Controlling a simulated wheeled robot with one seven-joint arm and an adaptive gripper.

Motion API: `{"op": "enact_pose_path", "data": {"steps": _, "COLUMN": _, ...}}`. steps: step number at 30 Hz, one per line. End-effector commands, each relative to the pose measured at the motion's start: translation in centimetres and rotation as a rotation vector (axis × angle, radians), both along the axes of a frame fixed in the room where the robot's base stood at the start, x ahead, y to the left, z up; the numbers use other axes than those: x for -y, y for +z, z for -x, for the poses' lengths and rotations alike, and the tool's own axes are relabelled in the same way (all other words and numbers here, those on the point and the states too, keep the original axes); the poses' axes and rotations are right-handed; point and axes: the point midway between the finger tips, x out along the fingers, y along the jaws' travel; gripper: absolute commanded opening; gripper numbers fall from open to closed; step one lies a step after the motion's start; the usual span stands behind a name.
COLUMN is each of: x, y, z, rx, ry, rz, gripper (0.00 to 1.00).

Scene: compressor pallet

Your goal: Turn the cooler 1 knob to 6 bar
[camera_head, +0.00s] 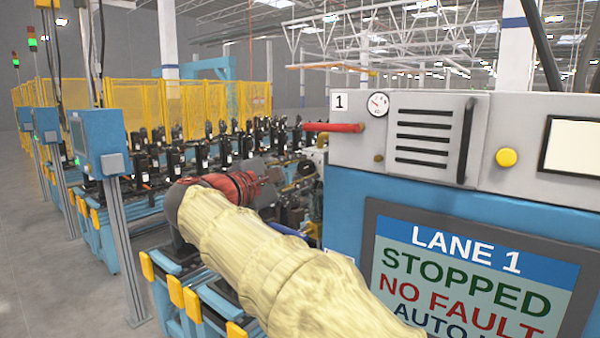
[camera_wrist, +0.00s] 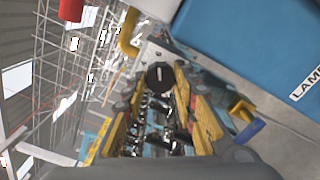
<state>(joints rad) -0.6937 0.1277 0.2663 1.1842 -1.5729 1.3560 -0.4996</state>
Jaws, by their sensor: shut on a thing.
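In the wrist view, a round black knob (camera_wrist: 160,77) with a pale pointer line sits between the two yellow-and-black fingers of my gripper (camera_wrist: 161,86). The fingers are shut on it, one on each side. The pointer line runs nearly upright in the picture; no scale marks around it can be read. In the head view, my sleeved arm reaches away to the left of the blue and grey cabinet, and I cannot clearly make out the gripper or the knob there. A small white gauge (camera_head: 378,104) is on the cabinet beside a "1" label; its reading is too small to tell.
The cabinet (camera_head: 345,205) stands close on the right, with a red bar (camera_head: 334,127) sticking out and a yellow button (camera_head: 506,157). A screen (camera_head: 470,275) reads "LANE 1 STOPPED NO FAULT". A yellow pipe (camera_wrist: 128,32) and blue handle (camera_wrist: 250,131) lie near the gripper.

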Motion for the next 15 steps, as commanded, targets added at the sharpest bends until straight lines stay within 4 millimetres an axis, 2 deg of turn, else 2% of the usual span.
{"op": "enact_pose_path", "data": {"steps": 4, "x": -0.01, "y": -0.16, "z": -0.02, "rx": -0.002, "ry": -0.001, "rz": 0.0, "gripper": 0.03}}
{"op": "enact_pose_path", "data": {"steps": 5, "x": -0.01, "y": -0.16, "z": -0.02, "rx": -0.002, "ry": -0.001, "rz": 0.0, "gripper": 0.29}}
{"op": "enact_pose_path", "data": {"steps": 15, "x": 0.0, "y": -0.07, "z": 0.0, "rx": -0.001, "ry": 0.0, "rz": 0.0, "gripper": 0.47}}
